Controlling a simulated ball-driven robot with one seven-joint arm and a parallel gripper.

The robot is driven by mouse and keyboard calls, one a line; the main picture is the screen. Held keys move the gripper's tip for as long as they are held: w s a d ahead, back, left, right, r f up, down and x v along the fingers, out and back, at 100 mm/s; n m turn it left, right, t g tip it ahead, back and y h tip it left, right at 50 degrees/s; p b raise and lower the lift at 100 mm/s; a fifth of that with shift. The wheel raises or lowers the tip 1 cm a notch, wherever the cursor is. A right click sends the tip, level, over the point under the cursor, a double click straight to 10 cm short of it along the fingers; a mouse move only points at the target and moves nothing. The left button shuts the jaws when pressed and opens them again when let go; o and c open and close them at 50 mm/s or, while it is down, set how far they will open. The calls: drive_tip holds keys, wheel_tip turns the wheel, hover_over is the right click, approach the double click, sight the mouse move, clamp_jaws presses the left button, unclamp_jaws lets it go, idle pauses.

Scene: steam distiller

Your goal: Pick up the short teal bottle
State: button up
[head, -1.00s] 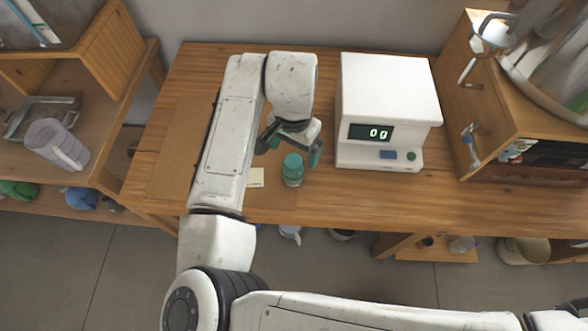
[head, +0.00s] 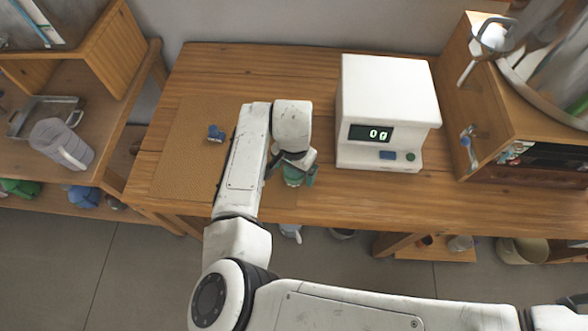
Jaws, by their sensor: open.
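The short teal bottle (head: 292,180) stands on the wooden table, left of the white scale. Its top is hidden by my wrist. My gripper (head: 291,172) is over the bottle, with one finger on each side of it. The right finger shows teal and dark beside the bottle, and the left finger is dark and partly covered. The jaws are open; whether a finger touches the bottle cannot be told.
The white scale (head: 388,110) reads 0 g, close to the right of my gripper. A small blue object (head: 215,133) lies on the woven mat (head: 180,150) at left. A wooden cabinet (head: 520,120) stands at far right. The table behind my wrist is clear.

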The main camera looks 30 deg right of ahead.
drive_tip(key=shift+c, duration=0.3)
drive_tip(key=c, duration=1.2)
drive_tip(key=shift+r, duration=0.1)
